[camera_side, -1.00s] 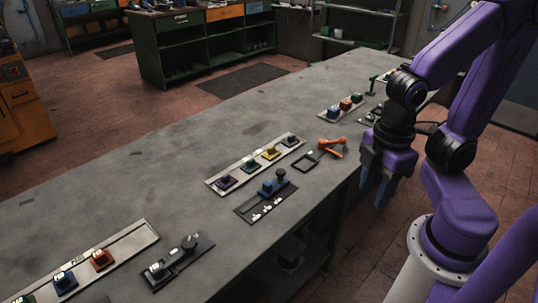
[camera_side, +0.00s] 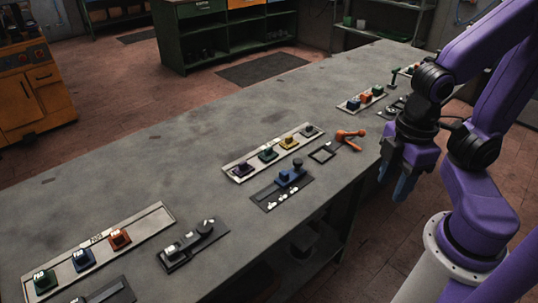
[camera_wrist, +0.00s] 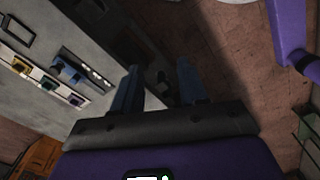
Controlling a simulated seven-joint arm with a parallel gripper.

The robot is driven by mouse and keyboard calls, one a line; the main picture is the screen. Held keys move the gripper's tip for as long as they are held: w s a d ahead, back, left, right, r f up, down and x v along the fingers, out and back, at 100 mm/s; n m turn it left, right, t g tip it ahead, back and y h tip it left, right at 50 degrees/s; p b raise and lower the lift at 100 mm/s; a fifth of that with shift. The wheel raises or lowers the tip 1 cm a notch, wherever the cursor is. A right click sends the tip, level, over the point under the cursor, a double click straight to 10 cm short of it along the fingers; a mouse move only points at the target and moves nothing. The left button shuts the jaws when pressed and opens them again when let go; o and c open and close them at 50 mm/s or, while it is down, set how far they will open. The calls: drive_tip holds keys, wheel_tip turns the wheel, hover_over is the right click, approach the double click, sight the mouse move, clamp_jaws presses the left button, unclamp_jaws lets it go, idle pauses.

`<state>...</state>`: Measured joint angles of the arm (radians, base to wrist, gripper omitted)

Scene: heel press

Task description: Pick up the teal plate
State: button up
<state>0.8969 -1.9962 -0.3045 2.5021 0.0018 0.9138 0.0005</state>
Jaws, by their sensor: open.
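Several small coloured plates with raised grips stand in pale trays. The middle tray (camera_side: 233,176) holds a purple plate (camera_side: 243,169), a green plate (camera_side: 268,154), a yellow plate (camera_side: 289,142) and a dark grey one. The near-left tray (camera_side: 150,220) holds a dark green plate (camera_side: 44,281), a blue plate (camera_side: 82,260) and an orange plate (camera_side: 119,239). I cannot tell for sure which is the teal one. My gripper (camera_side: 394,186) is open, empty and pointing down beside the bench's right edge, apart from all plates. Its fingers (camera_wrist: 156,76) also show in the wrist view.
A dark fixture with a blue part (camera_side: 290,177) sits in front of the middle tray. An orange lever (camera_side: 350,138) stands beside a square frame (camera_side: 322,154). A black fixture (camera_side: 192,242) lies near the near-left tray.

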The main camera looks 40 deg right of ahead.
idle(0.3)
drive_tip(key=shift+o, duration=1.1)
